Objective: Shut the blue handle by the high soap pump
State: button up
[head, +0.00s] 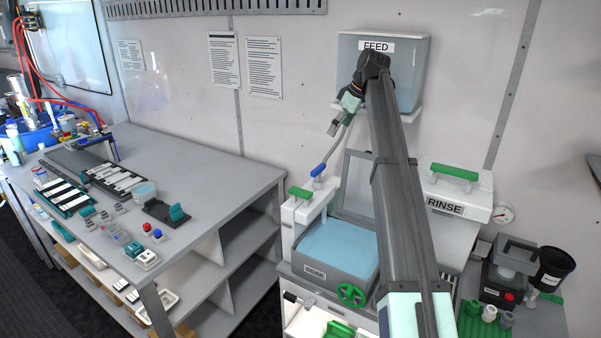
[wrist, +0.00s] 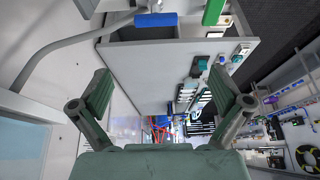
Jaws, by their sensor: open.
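The blue handle (head: 318,170) sits on a thin grey pipe above the white unit under the FEED tank, beside a green handle (head: 300,192). In the wrist view the blue handle (wrist: 156,19) lies near the top edge, beyond the fingertips, with the green handle (wrist: 213,12) to its right. My gripper (head: 336,128) is above the blue handle and slightly to its right, apart from it. In the wrist view my gripper (wrist: 163,88) has its two fingers spread wide with nothing between them. I cannot make out the soap pump for certain.
The FEED tank (head: 381,70) hangs on the wall behind my arm. A grey basin (head: 318,277) with pale blue liquid stands below. The RINSE box (head: 455,190) is right. A grey bench (head: 205,165) with small items is left. Open air surrounds the gripper's left side.

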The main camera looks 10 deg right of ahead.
aim_at(319, 167)
jog(key=p+x, duration=0.2)
jog(key=x, duration=0.3)
jog(key=p+x, duration=0.2)
jog(key=x, duration=0.4)
jog(key=p+x, duration=0.2)
jog(key=x, duration=0.3)
jog(key=shift+w+d+f, duration=0.15)
jog(key=shift+w+f, duration=0.2)
jog(key=shift+w, duration=0.1)
jog(key=c, duration=0.9)
